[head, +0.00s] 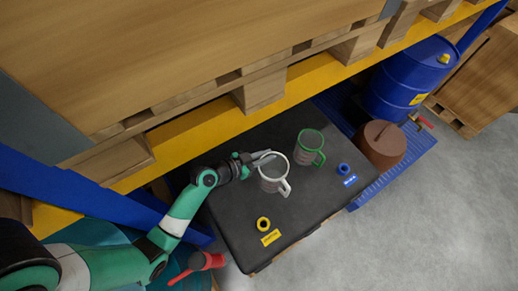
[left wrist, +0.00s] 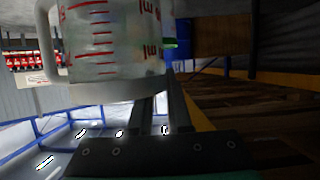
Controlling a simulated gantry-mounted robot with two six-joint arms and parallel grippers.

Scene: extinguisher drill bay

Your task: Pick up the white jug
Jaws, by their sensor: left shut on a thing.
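The white jug (head: 271,182) is a clear measuring jug with a white rim and white handle, over the black table top (head: 235,215). I cannot tell whether its base touches the top. My left gripper (head: 266,158) is shut on its far-left side near the rim. In the left wrist view the jug (left wrist: 105,45) fills the upper left, with red markings and its white handle at left; the fingers (left wrist: 160,112) reach up to its wall. A similar jug with green rim and handle (head: 308,147) stands to the right, apart from it. My right gripper is out of view.
A yellow ring (head: 263,224) with a yellow label and a blue ring (head: 343,169) with a blue label lie on the table. A wooden pallet shelf (head: 260,90) overhangs behind. A blue drum (head: 408,80) and brown lidded pot (head: 381,145) stand right.

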